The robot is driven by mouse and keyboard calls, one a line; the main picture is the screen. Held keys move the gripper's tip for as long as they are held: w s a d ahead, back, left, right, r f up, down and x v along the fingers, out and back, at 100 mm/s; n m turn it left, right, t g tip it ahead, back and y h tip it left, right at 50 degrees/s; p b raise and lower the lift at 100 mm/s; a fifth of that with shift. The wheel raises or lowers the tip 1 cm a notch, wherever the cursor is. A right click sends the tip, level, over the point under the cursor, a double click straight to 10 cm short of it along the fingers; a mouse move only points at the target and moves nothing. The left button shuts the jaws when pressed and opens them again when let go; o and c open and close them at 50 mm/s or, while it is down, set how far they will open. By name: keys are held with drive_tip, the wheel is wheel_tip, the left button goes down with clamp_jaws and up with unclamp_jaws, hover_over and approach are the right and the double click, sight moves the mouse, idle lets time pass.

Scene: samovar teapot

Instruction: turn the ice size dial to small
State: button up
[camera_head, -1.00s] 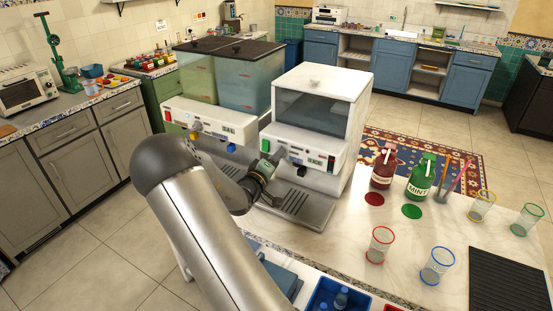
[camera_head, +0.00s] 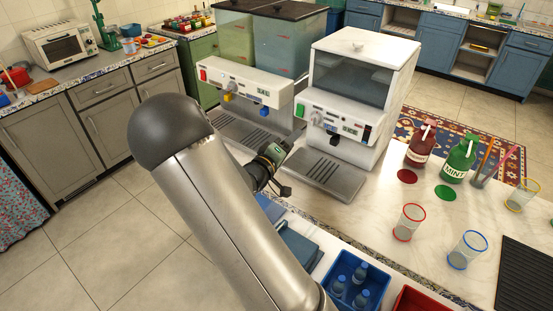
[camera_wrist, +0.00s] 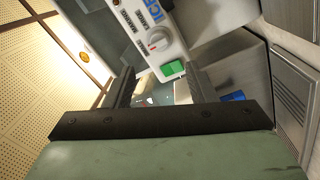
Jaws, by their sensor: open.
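The ice machine (camera_head: 365,95) is the white unit with a dark window, right of the drinks dispenser. Its ice size dial (camera_head: 316,117) is on the front panel, just right of a green switch (camera_head: 302,110). In the wrist view the dial (camera_wrist: 157,40) is a pale round knob between the blue ICE lettering and the lit green switch (camera_wrist: 172,68). My gripper (camera_head: 284,147) is low in front of the panel, apart from the dial. In the wrist view its two fingers (camera_wrist: 161,82) are spread, with nothing gripped.
A drip tray (camera_head: 335,178) juts out below the ice machine. The two-tank dispenser (camera_head: 240,80) stands close on the left. Syrup bottles (camera_head: 458,160) and glasses (camera_head: 409,222) stand on the counter to the right. A blue bin (camera_head: 357,285) with small bottles is near the front.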

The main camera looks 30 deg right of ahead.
drive_tip(key=v, duration=0.7)
drive_tip(key=shift+b, duration=0.4)
